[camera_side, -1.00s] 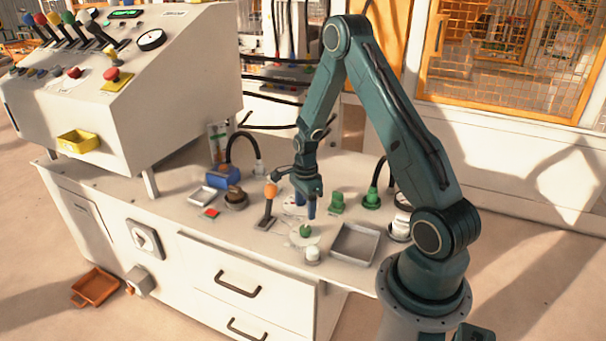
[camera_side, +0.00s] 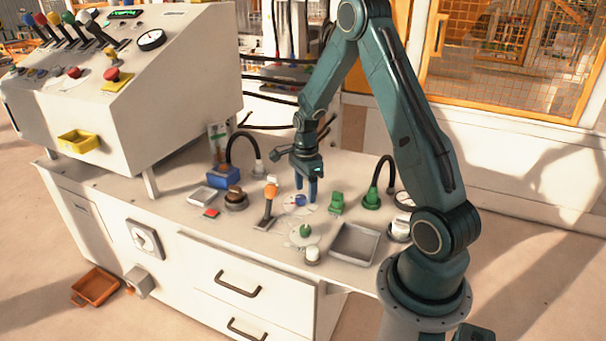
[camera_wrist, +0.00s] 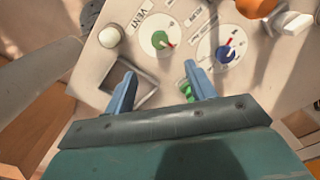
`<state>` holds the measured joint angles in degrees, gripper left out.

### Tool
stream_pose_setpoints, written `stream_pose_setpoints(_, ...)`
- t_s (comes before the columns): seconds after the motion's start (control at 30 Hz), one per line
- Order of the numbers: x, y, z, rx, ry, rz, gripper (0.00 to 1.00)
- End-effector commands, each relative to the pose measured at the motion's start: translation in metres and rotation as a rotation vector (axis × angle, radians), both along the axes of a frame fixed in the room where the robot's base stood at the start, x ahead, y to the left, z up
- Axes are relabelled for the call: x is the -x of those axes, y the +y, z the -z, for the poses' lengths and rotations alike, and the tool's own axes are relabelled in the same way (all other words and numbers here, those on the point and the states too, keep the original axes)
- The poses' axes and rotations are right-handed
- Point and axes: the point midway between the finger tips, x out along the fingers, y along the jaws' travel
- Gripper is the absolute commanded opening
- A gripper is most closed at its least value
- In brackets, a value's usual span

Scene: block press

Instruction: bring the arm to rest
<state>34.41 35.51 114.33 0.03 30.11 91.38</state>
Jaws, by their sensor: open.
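My gripper (camera_side: 306,190) is open and empty, pointing down above the white worktop (camera_side: 165,185). Its two blue fingers are spread apart in the wrist view (camera_wrist: 160,92). A blue knob (camera_side: 300,200) on a round white dial stands just behind or between the fingers in the side view; it also shows in the wrist view (camera_wrist: 226,56). A green knob (camera_side: 305,231) on another dial is nearer the front, and it shows in the wrist view (camera_wrist: 159,40). I see nothing held between the fingers.
A hose on a green base (camera_side: 371,200) rises nearby. A control console (camera_side: 150,90) stands at left.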

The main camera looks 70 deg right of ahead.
Motion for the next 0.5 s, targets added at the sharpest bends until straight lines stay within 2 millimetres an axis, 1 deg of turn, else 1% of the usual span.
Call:
stream_pose_setpoints(0.17, -0.002, 0.006, -0.011, 0.008, -0.01, -0.049, 0.55)
stream_pose_setpoints(0.27, -0.004, 0.014, -0.026, 0.016, -0.023, -0.113, 0.55)
stream_pose_setpoints(0.37, -0.006, 0.025, -0.046, 0.03, -0.04, -0.204, 0.55)
stream_pose_setpoints(0.5, -0.006, 0.046, -0.078, 0.055, -0.067, -0.363, 0.55)
